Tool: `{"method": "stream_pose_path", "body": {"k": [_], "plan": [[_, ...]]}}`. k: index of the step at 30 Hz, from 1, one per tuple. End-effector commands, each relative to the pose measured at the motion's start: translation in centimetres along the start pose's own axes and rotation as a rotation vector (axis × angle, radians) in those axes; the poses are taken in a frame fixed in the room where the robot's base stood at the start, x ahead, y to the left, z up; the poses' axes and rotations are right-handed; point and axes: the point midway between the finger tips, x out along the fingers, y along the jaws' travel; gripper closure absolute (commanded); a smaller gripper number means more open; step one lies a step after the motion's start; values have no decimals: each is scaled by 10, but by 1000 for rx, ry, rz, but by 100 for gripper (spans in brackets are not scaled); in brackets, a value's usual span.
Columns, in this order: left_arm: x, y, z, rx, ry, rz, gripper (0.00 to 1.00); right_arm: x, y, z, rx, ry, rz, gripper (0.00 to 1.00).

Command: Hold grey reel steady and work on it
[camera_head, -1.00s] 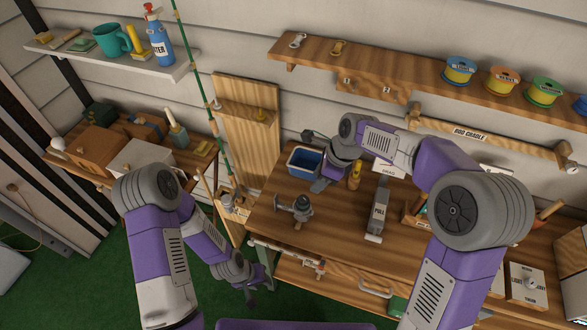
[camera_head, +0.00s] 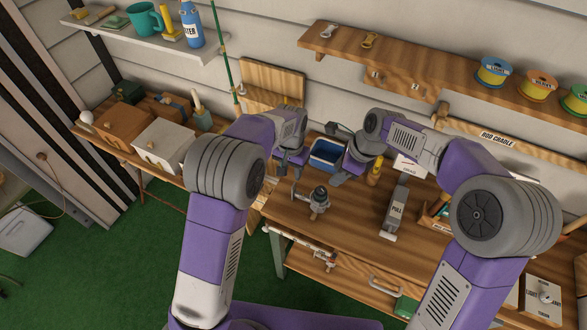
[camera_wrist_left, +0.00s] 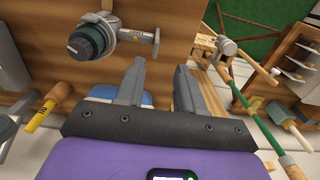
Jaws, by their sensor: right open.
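The grey reel (camera_head: 318,202) stands on the wooden workbench, its crank arm reaching left. In the left wrist view, the reel (camera_wrist_left: 90,42) shows at upper left, beyond my fingers and apart from them. My left gripper (camera_head: 291,172) is over the back left of the bench, behind the reel. Its two fingers (camera_wrist_left: 155,82) are apart with nothing held between them. My right gripper (camera_head: 342,178) is open beside the blue bin, behind and right of the reel. Neither gripper touches the reel.
A blue bin (camera_head: 325,155) lies between and behind my grippers. The green rod (camera_head: 223,50) rises at left. A shelf of spools (camera_head: 492,72) hangs above.

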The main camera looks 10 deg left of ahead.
Motion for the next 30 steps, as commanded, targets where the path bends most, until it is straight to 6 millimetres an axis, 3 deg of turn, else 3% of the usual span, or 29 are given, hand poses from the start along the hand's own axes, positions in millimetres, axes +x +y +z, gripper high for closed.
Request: {"method": "stream_pose_path", "body": {"k": [5, 18, 30], "plan": [[4, 7, 0, 12, -9, -4, 63, 0, 0, 0, 0, 0, 0, 57], [63, 7, 0, 11, -7, -3, 63, 0, 0, 0, 0, 0, 0, 57], [70, 7, 0, 10, -5, -3, 66, 0, 0, 0, 0, 0, 0, 57]]}}
